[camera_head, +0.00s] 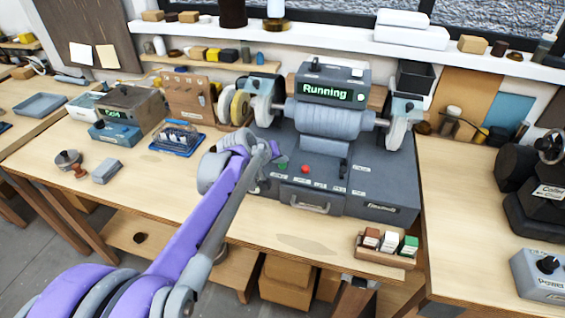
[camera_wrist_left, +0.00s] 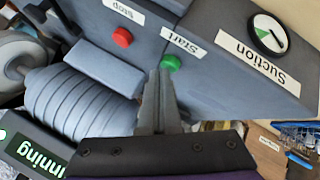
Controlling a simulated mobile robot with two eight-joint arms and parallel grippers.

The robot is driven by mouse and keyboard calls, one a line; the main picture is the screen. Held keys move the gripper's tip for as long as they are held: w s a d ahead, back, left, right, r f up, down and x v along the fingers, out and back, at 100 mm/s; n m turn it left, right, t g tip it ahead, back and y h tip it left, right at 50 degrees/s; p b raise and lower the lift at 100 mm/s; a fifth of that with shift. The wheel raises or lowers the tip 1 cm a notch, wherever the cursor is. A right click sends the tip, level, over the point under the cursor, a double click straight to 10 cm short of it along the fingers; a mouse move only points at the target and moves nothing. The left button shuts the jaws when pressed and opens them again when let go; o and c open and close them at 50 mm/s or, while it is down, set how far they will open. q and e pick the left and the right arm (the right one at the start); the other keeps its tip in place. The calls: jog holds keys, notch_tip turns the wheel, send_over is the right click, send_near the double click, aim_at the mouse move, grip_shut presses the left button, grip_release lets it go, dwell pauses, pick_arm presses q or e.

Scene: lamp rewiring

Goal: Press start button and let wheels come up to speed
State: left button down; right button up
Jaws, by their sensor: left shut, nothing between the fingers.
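The grey bench grinder (camera_head: 335,118) stands on a dark base cabinet, and its display (camera_head: 331,93) reads "Running" in green. One wheel (camera_head: 240,106) is at its left end and another wheel (camera_head: 398,135) at its right. The green button labelled "Start" (camera_wrist_left: 170,63) is on the front panel, next to the red button labelled "Stop" (camera_wrist_left: 122,37). My left gripper (camera_wrist_left: 160,74) is shut and empty, with its fingertips right at the green button; I cannot tell if they touch it. It also shows in the head view (camera_head: 280,158). My right gripper is not in view.
A suction dial (camera_wrist_left: 268,33) is beside the Start label. A small wooden tray of coloured blocks (camera_head: 386,258) sits at the bench's front edge. A blue rack (camera_head: 177,148) and a grey box (camera_head: 107,172) lie on the left. The bench front left is mostly clear.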

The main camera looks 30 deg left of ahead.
aim_at(281, 169)
pick_arm(q)
jog(key=shift+w+r+p, duration=0.1)
jog(key=shift+r+p, duration=0.25)
jog(key=shift+r, duration=0.35)
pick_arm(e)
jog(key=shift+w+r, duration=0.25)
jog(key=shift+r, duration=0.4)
pick_arm(q)
jog(key=shift+r+p, duration=1.45)
jog(key=shift+r, duration=1.1)
jog(key=shift+f, duration=0.1)
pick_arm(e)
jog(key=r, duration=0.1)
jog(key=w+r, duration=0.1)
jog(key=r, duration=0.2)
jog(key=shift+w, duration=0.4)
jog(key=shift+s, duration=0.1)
